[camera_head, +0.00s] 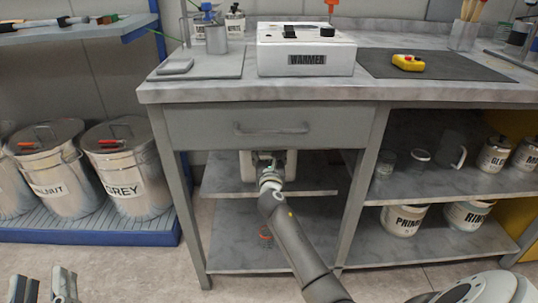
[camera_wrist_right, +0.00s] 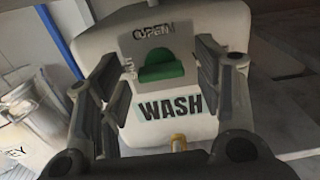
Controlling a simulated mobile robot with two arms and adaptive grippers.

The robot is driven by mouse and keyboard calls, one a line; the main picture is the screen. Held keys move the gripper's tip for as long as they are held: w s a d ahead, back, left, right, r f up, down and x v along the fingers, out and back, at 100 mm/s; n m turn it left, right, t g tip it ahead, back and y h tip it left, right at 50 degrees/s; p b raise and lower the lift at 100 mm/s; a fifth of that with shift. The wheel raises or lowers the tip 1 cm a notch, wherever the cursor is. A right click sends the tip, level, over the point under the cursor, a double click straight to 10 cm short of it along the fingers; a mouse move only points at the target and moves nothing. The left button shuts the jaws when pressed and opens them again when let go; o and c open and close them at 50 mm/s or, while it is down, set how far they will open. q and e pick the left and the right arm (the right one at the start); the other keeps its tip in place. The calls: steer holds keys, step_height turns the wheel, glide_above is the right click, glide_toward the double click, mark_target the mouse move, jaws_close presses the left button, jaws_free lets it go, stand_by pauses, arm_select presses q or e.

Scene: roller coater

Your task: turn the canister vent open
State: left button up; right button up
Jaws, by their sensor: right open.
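The white canister (camera_wrist_right: 205,24) fills the middle of the right wrist view, marked OPEN above and WASH below its green vent knob (camera_wrist_right: 160,69). The knob's grip bar lies roughly level, with OPEN printed above it; lettering at its left is partly hidden by a finger. My right gripper (camera_wrist_right: 165,76) is open, one finger on each side of the knob, with visible gaps to it. In the head view my right arm reaches under the drawer to the shelf, where the canister is mostly hidden. My left gripper (camera_head: 44,286) is open and empty at the bottom left.
The drawer (camera_head: 275,128) and bench top overhang the shelf (camera_head: 318,187). A bench leg (camera_head: 362,185) stands right of my right arm. Lidded cans (camera_head: 120,165) stand on a blue rack at left. A warmer (camera_head: 306,56) sits on the bench top.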

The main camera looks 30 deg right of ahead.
steer(key=shift+c, duration=0.4)
steer(key=c, duration=0.9)
steer(key=shift+c, duration=0.2)
